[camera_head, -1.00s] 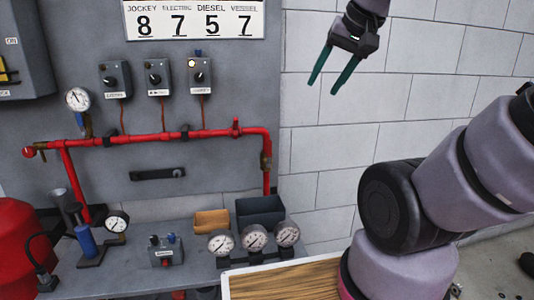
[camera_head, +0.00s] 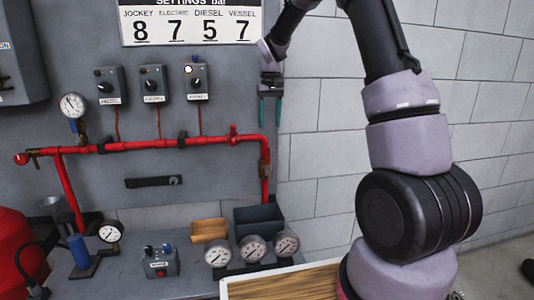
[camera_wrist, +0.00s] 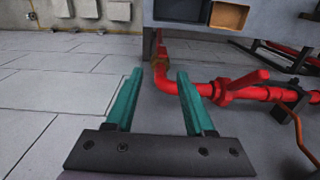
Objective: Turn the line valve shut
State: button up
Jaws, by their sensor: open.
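A red pipe (camera_head: 180,143) runs along the grey panel and bends down at its right end. A small red valve lever (camera_head: 233,131) stands up from the pipe near that bend. In the wrist view the red lever (camera_wrist: 247,81) sits at a slant to the pipe, on a red valve body. My gripper (camera_head: 270,118) has two teal fingers, spread and empty, pointing down near the panel's right edge, above and right of the lever. In the wrist view my gripper (camera_wrist: 158,74) has nothing between its fingers, and the lever lies to their right, apart from them.
A brass fitting (camera_head: 264,169) is on the pipe's vertical part. Three control boxes (camera_head: 153,84) hang above the pipe. Below are three gauges (camera_head: 253,249), a dark bin (camera_head: 260,220) and a tan bin (camera_head: 209,231). The white block wall (camera_head: 330,140) on the right is bare.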

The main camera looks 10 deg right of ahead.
jog(key=shift+w+a+f, duration=0.15)
jog(key=shift+f, duration=0.35)
jog(key=shift+w+a+f, duration=0.1)
jog(key=shift+a+f, duration=0.05)
jog(key=shift+f, duration=0.3)
send_near(267, 165)
jog(key=f, duration=0.5)
jog(key=shift+w+d+f, duration=0.1)
jog(key=shift+w+f, duration=0.05)
jog(key=shift+w, duration=0.15)
grip_shut()
dwell(0.4)
